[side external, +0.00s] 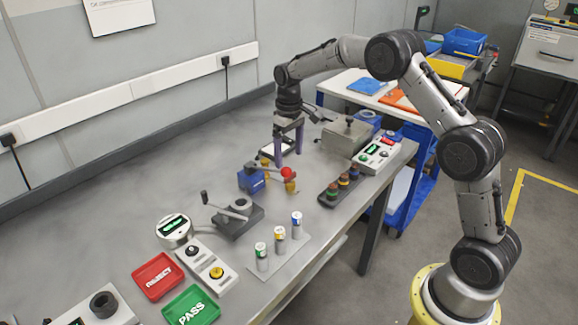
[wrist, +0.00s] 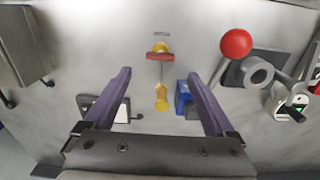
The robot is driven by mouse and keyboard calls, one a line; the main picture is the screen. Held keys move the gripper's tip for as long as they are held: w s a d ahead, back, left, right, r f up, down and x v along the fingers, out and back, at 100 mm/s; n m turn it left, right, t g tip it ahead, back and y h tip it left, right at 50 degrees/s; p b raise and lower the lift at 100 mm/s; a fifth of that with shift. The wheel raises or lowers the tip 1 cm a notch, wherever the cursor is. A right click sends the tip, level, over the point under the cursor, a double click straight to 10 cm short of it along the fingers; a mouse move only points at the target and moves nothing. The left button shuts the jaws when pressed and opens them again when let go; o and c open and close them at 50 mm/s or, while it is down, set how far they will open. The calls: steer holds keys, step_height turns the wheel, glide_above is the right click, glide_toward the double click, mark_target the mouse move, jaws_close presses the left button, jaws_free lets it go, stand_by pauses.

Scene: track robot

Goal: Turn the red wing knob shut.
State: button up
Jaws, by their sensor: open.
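The red wing knob (wrist: 160,56) is a short red bar lying crosswise over a brass fitting in the wrist view. A second brass part (wrist: 161,98) lies in line with it, nearer my gripper.
A grey clamp fixture with a lever (side external: 238,211) stands nearby. A red ball (wrist: 236,43) rises right of the knob in the wrist view. Several cans stand in front on a plate (side external: 290,262).

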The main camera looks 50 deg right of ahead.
step_height(320, 180, up, 8)
steer(key=shift+f, duration=0.2)
steer(key=s+a+r+t, duration=0.2)
steer(key=s+a+r, duration=0.1)
steer(key=r, duration=0.7)
steer(key=s+a+r+n+t, duration=0.1)
steer(key=s+a+r, duration=0.1)
steer(key=s+r, duration=0.3)
steer(key=s+a+r+t, duration=0.1)
steer(key=s+a+r, duration=0.1)
steer(key=s, duration=0.6)
steer(key=s+a+t, duration=0.1)
steer(key=s+a, duration=0.1)
steer(key=s, duration=0.8)
steer(key=s+f, duration=0.8)
steer(key=f, duration=0.2)
steer(key=shift+s+a+f+m+t, duration=0.15)
steer(key=shift+s+a+m+t, duration=0.15)
steer(key=shift+m, duration=0.1)
